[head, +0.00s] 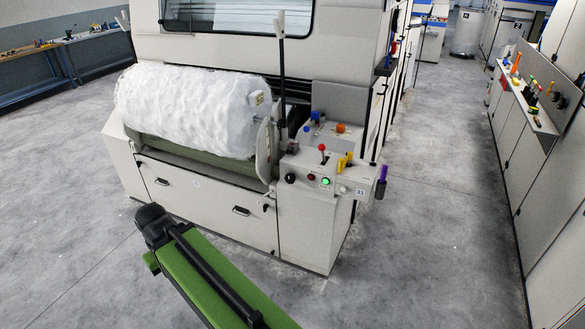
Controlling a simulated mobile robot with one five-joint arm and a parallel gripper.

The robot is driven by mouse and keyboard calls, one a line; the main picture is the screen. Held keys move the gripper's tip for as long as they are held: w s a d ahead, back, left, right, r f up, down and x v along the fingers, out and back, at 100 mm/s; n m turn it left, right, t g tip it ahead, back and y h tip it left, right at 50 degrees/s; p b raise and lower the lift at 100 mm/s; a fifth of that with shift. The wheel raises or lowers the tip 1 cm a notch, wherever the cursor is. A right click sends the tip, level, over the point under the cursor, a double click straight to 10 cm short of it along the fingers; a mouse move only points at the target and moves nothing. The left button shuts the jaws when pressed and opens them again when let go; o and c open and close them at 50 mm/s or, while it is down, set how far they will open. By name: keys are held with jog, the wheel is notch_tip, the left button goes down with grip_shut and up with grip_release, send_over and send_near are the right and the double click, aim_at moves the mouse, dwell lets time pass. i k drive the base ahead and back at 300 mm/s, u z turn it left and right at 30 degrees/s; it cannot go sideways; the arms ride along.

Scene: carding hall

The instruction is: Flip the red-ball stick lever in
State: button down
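The red-ball stick lever (322,148) stands on the sloped light-grey control panel (345,172) at the right front of the carding machine. Its short stick is roughly upright under the red ball. Whether it leans in or out is too small to tell. My green arm (215,275) reaches up from the bottom edge to a black joint, in front of the machine's lower doors and well apart from the lever. No gripper fingers show.
Around the lever are a yellow handle (345,162), an orange knob (340,128), blue knobs, a lit green button (326,181) and a purple handle (381,181). A white fibre roll (190,110) lies left. Cabinets (530,150) line the right; floor (430,220) between is clear.

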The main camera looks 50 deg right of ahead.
aim_at(321, 147)
jog(key=u, duration=0.2)
jog(key=i, duration=1.25)
jog(key=u, duration=0.35)
jog(key=k, duration=0.9)
jog(key=z, duration=0.15)
jog(key=i, duration=0.9)
jog(key=u, duration=0.05)
